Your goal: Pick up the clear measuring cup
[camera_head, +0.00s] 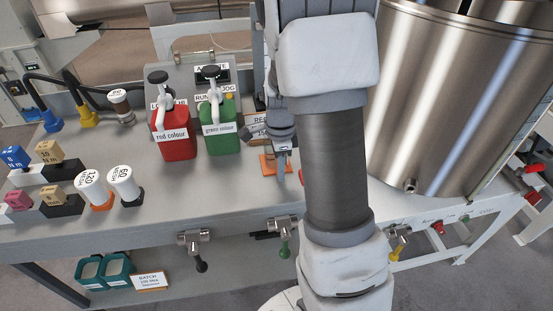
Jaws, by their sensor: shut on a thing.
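My gripper (282,152) points down over the bench, just left of my arm's thick dark link, which hides part of the area. It is shut on a small pale, greyish thing at its fingertips. This seems to be the clear measuring cup, but its outline hardly shows. An orange pad (267,164) lies on the bench just left of and below the fingertips. I cannot tell whether the held thing touches the pad or is clear of it.
A red jug (174,146) and a green jug (221,140) with pump tops stand left of my gripper. Labelled white cups (124,184) and blocks (50,152) stand further left. A large steel tank (455,100) rises at right. Valves (195,238) stick out along the front edge.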

